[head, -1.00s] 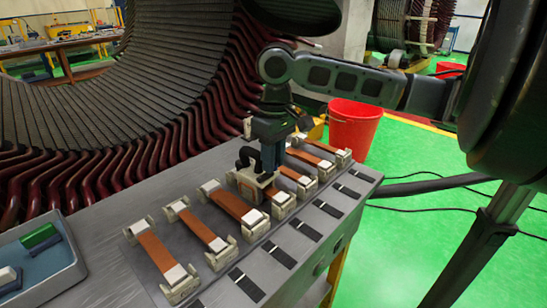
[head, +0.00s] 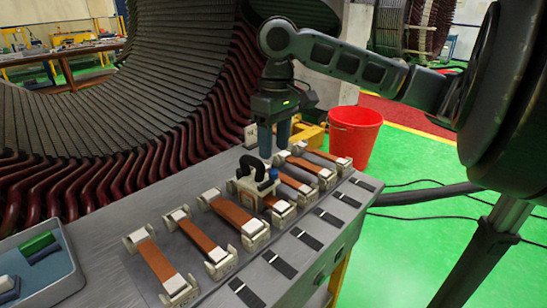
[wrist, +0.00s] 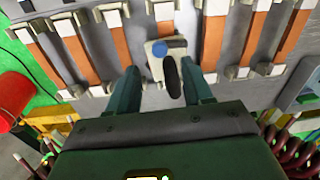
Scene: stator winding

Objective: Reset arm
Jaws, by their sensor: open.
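My gripper (head: 273,137) is open and empty above the workbench (head: 110,215). In the wrist view its two fingers (wrist: 165,88) stand apart. A small white tool with a black curved handle and a blue knob (head: 256,182) stands on the bench, over one of the copper bars. In the wrist view the tool (wrist: 157,49) lies just beyond and between the fingertips, and I see no finger touching it. Several copper bars with white ends (head: 156,262) rest in a row in cream holders. My arm (head: 345,60) reaches in from the right.
Several dark strips (head: 279,263) lie along the bench's front edge. A blue tray (head: 50,280) with a green block (head: 38,243) stands at the left. The large stator (head: 120,90) rises behind the bench. A red bucket (head: 353,137) stands beyond its right end.

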